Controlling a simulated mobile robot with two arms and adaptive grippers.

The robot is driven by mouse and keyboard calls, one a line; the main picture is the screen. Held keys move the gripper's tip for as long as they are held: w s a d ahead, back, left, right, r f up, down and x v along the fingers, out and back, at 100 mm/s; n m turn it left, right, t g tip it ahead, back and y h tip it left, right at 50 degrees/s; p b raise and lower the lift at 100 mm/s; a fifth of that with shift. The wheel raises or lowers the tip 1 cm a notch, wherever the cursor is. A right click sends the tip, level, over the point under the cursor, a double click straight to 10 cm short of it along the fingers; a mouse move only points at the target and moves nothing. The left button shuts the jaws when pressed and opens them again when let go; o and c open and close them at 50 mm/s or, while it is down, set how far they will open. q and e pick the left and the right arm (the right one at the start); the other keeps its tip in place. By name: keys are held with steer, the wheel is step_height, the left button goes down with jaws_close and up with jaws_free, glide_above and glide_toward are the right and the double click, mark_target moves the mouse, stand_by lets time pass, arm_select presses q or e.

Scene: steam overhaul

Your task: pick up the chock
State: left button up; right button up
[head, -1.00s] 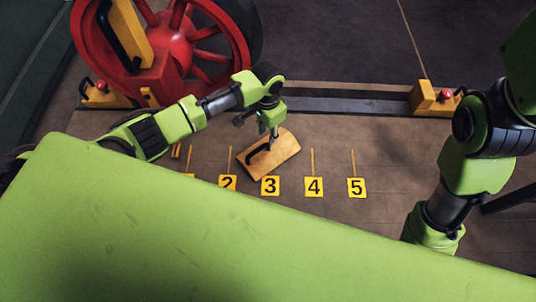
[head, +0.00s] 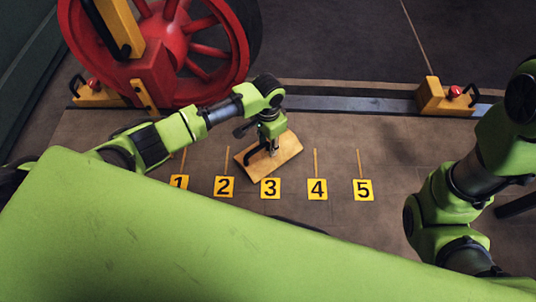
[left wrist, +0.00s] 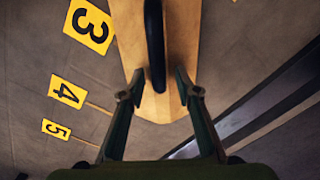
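The chock is a pale wooden block (head: 285,152) with a black bar handle on top, lying at an angle on the floor just beyond the number 3 plate. In the left wrist view the chock (left wrist: 182,35) runs up from the middle, with its black handle (left wrist: 155,45) along its centre. My left gripper (head: 270,150) is over the chock at its handle. In the left wrist view its two fingers (left wrist: 158,74) are apart, one on each side of the handle's near end, with gaps visible. My right gripper is out of sight; only the right arm shows.
Yellow number plates, including 3 (head: 270,188) and 5 (head: 363,190), lie in a row on the floor. A rail (head: 350,103) runs behind the chock. A red spoked wheel (head: 175,45) stands at the back left. A yellow block with a red knob (head: 440,97) sits on the rail at right.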

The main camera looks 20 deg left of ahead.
arm_select(q)
jaws_close()
steer(key=shift+r, duration=0.1)
stand_by(0.3)
